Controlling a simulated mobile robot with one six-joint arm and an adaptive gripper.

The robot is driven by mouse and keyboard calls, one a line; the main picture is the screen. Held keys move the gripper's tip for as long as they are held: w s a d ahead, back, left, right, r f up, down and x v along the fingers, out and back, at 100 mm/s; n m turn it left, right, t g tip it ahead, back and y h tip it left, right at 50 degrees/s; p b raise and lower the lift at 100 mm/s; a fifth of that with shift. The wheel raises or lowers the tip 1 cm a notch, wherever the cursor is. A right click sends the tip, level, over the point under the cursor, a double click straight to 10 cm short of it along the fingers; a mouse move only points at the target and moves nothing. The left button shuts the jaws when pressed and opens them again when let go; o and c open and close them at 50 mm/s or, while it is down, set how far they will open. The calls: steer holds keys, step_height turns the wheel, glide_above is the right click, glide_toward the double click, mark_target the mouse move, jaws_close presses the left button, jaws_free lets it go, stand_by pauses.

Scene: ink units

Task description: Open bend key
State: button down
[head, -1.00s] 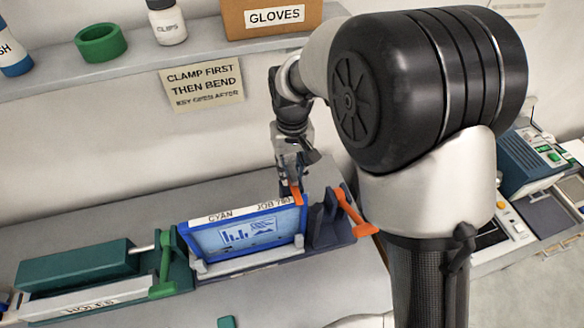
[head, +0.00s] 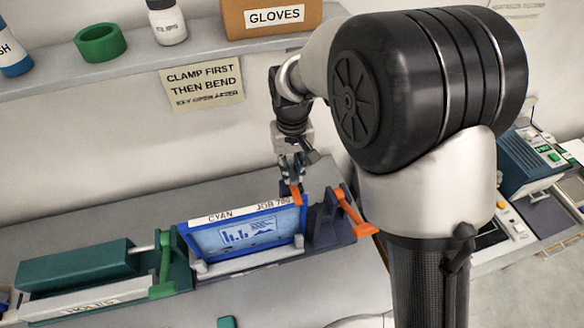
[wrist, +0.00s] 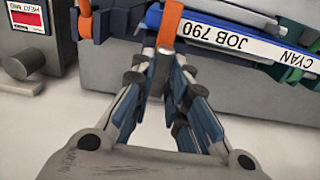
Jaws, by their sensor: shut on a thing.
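A small orange key (head: 296,191) stands at the top right corner of the blue-framed plate, and I take it for the bend key. It also shows in the wrist view (wrist: 170,22). My gripper (head: 293,181) is over that corner, pointing down. In the wrist view my fingertips (wrist: 166,48) are closed together on the orange key. The blue-framed plate (head: 232,240) has a white strip reading CYAN and JOB 790 and stands upright in its bender. A longer orange lever (head: 352,212) sticks out at the right end of the bender.
A green clamp unit (head: 75,268) stands to the left of the plate. A shelf (head: 120,70) with a green ring, a bottle and a GLOVES box runs along the wall. My arm covers part of the right side. The bench front is mostly clear.

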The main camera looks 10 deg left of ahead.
steer(key=m, duration=0.4)
steer(key=shift+m, duration=0.4)
steer(key=m, duration=0.4)
steer(key=shift+m, duration=0.3)
steer(key=m, duration=0.4)
steer(key=shift+m, duration=2.1)
steer(key=c, duration=1.6)
jaws_free()
steer(key=shift+o, duration=0.2)
